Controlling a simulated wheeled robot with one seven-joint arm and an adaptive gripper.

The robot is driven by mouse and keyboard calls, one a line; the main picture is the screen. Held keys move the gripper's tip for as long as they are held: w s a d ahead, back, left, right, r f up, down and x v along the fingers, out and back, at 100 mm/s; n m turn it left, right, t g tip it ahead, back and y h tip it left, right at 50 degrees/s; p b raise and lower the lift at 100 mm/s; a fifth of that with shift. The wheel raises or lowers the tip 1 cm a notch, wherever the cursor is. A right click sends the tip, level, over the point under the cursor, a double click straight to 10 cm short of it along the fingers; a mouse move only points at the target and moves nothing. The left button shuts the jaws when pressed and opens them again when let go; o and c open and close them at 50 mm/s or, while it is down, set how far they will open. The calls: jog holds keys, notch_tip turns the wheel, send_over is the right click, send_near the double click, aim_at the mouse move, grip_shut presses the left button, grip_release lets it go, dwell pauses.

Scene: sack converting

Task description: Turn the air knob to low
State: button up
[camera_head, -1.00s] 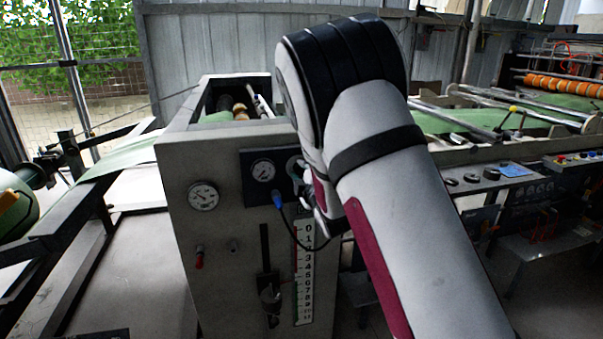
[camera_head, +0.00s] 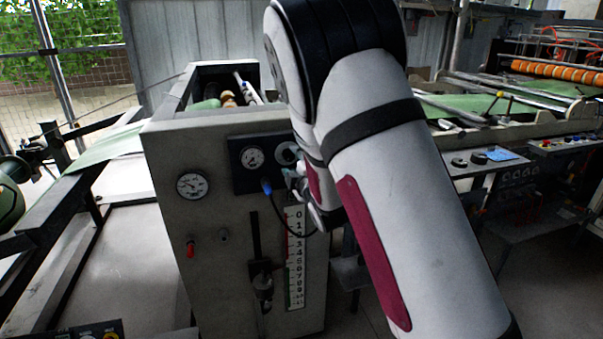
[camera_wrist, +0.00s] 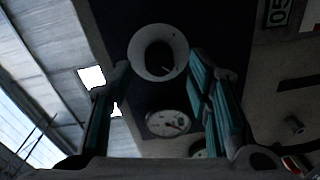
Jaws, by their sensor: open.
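The air knob is a pale round knob (camera_head: 287,153) on a dark panel (camera_head: 243,180) at the upper front of the grey machine cabinet, beside a round gauge (camera_head: 252,158). In the wrist view the knob (camera_wrist: 158,52) is a pale ring with a dark centre, between and just beyond the fingertips; I cannot tell if they touch it. My gripper (camera_wrist: 158,68) is open, with one teal-padded finger on each side. In the head view my gripper (camera_head: 297,182) is mostly hidden by my arm, just below and right of the knob. No low marking is readable.
A second gauge (camera_head: 192,185) and a red knob (camera_head: 190,248) are on the cabinet (camera_head: 215,270). A blue-ended cable (camera_head: 267,187) hangs below the panel, near a numbered scale (camera_head: 295,258) and a lever (camera_head: 262,285). Another machine stands at right.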

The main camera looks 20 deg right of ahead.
jog(key=s, duration=0.9)
jog(key=shift+d, duration=0.2)
jog(key=shift+r, duration=0.1)
jog(key=s+d+r+m+g+p, duration=0.1)
jog(key=s+r+m+g+p, duration=0.25)
jog(key=s+m, duration=0.2)
jog(key=s+d+r+m+g+p, duration=0.1)
jog(key=s+r+m+g+p, duration=0.15)
jog(key=s+r+m, duration=0.35)
jog(key=s+a+r+m+g+p, duration=0.1)
jog(key=s+r+m+g+p, duration=0.1)
jog(key=s, duration=1.3)
jog(key=s+a+r+m+g+p, duration=0.1)
jog(key=s+r+m+g, duration=0.2)
jog(key=s, duration=1.2)
jog(key=shift+r+g+h+p, duration=0.15)
jog(key=shift+g+h+p, duration=0.2)
jog(key=shift+g, duration=0.85)
jog(key=shift+a, duration=0.1)
